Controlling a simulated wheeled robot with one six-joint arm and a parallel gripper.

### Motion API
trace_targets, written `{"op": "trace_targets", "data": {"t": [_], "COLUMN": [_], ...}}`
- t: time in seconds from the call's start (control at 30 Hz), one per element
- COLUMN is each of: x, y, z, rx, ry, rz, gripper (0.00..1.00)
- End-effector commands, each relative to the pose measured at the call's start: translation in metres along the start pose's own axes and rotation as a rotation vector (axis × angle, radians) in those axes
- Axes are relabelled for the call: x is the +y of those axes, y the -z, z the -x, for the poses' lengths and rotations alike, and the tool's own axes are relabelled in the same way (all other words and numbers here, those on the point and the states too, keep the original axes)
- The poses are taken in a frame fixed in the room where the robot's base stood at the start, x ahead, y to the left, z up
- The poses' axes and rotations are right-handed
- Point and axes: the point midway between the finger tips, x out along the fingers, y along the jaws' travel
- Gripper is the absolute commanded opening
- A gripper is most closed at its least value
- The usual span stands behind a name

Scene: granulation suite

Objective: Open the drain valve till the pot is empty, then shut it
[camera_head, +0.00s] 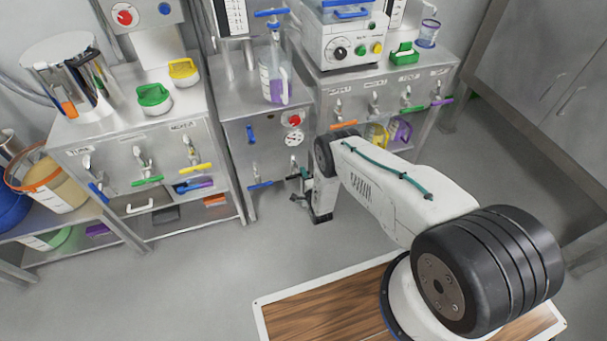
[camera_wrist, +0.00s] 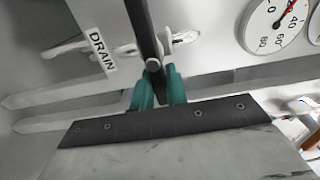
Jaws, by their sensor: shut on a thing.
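In the wrist view my gripper (camera_wrist: 155,88) has its two teal fingertips on either side of a dark lever (camera_wrist: 146,32), shut on it. The lever crosses a metal valve fitting (camera_wrist: 182,38) beside a label reading DRAIN (camera_wrist: 101,53). In the head view my gripper (camera_head: 304,186) is low at the front of the middle steel cabinet, partly hidden by my arm. I cannot tell which vessel is the pot or see its level; a large steel vessel (camera_head: 62,75) stands on the left counter. No flow from the valve is visible.
A gauge (camera_wrist: 276,24) sits right of the valve. A blue-handled valve (camera_head: 261,185) is just left of my gripper. A clear jug (camera_head: 275,78) stands on the middle cabinet. Several coloured taps line the neighbouring cabinets. The grey floor (camera_head: 190,285) at front left is clear.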

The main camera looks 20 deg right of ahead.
Motion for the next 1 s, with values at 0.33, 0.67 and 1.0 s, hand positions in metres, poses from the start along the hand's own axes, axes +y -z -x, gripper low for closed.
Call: {"op": "trace_targets", "data": {"t": [0.33,0.67,1.0], "x": [0.0022,0.0021,0.0016], "y": [-0.0003,-0.0003,-0.0002], "z": [0.0015,0.0014,0.0073], "rx": [-0.001,0.000,0.000], "ry": [-0.004,-0.003,-0.003], "rz": [-0.025,-0.024,-0.024], "gripper": [0.00,0.36,0.36]}}
